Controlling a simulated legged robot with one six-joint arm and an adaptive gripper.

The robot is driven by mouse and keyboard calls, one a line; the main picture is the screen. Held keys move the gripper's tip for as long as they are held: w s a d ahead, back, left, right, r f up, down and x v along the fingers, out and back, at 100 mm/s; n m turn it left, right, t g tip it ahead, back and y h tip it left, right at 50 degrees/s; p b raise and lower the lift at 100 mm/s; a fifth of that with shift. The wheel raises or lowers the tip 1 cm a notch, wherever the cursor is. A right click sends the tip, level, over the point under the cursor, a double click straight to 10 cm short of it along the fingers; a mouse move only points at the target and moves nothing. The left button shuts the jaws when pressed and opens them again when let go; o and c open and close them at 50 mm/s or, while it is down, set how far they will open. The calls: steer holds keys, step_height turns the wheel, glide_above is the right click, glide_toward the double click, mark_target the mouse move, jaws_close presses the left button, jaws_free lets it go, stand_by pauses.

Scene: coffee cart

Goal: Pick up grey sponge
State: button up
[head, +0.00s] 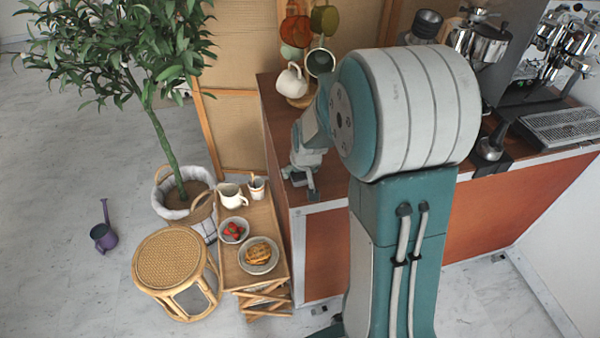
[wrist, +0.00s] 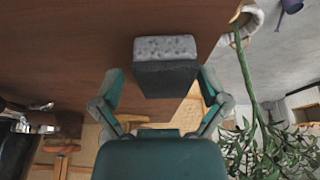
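The grey sponge (wrist: 165,68) is in the upper middle of the wrist view, a block with one light speckled face and one dark face. My gripper (wrist: 163,78) has its two teal-and-grey fingers spread wide, one on each side of the sponge. A gap shows at the left finger; whether the right finger touches is hard to tell. In the head view my gripper (head: 301,182) is low over the left end of the wooden counter (head: 272,105), near its edge.
A mug tree with a white mug (head: 291,80) stands on the counter behind my gripper. Coffee machines (head: 485,45) are at the right. Below the counter's left edge are a wooden cart (head: 232,270) with bowls, a wicker stool (head: 170,260) and a potted tree (head: 165,140).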

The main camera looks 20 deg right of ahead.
steer(key=shift+a, duration=0.2)
steer(key=c, duration=0.5)
steer(key=shift+a, duration=0.2)
steer(key=shift+c, duration=0.8)
steer(key=shift+s+d, duration=0.1)
steer(key=shift+r, duration=0.55)
steer(key=r, duration=0.2)
steer(key=shift+d+r, duration=0.2)
steer(key=shift+r, duration=0.1)
steer(key=s+d+r, duration=0.6)
steer(key=s+r, duration=0.3)
steer(key=s, duration=0.3)
steer(key=shift+d+r, duration=0.15)
steer(key=shift+r, duration=0.05)
steer(key=shift+s, duration=0.1)
